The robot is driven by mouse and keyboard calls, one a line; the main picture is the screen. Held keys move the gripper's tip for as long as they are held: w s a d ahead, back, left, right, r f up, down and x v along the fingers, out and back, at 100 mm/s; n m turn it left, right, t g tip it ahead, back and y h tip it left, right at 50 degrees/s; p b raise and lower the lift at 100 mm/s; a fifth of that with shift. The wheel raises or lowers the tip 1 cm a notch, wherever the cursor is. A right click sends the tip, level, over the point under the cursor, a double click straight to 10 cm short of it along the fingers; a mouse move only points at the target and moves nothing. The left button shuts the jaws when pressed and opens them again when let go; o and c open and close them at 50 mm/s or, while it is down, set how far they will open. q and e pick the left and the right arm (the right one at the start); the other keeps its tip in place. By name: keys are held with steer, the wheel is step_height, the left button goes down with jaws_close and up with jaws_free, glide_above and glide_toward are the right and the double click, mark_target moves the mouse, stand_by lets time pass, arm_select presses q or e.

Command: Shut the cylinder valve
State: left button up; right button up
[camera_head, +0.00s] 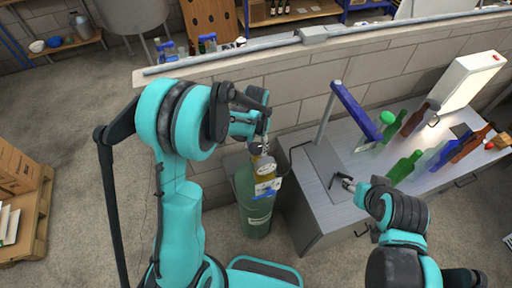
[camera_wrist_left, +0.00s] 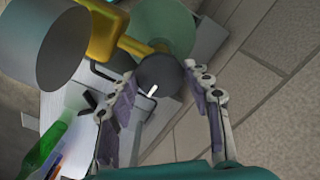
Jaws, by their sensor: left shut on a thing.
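The green gas cylinder (camera_head: 256,218) stands upright on the floor beside the cabinet. In the left wrist view its green shoulder (camera_wrist_left: 165,20) shows behind a brass valve body (camera_wrist_left: 105,38). A round black valve knob (camera_wrist_left: 158,74) with a white mark faces the wrist camera. My left gripper (camera_head: 262,142) is above the cylinder top. In the left wrist view its fingers (camera_wrist_left: 168,90) are on either side of the knob, shut on it. The head view partly hides the knob behind the gripper. My right gripper (camera_head: 338,181) is above the cabinet top, apart from the cylinder; its jaw opening is too small to judge.
The grey cabinet (camera_head: 325,215) is right of the cylinder. Several bottles, including a green one (camera_head: 404,167), lie or stand on the bench. A blue-topped stand (camera_head: 352,110) rises there. A block wall (camera_head: 290,90) is close behind. A pallet (camera_head: 35,220) is far left.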

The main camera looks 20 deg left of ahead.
mark_target(256, 147)
arm_select(q)
steer(key=m+b, duration=0.1)
steer(key=m, duration=0.2)
steer(key=shift+f+b, duration=0.1)
steer(key=shift+b, duration=0.3)
steer(key=shift+m+b, duration=0.45)
steer(key=shift+m, duration=0.35)
steer(key=o, duration=1.1)
steer(key=shift+o, duration=0.2)
steer(key=shift+w, duration=0.1)
steer(key=shift+r, duration=4.05)
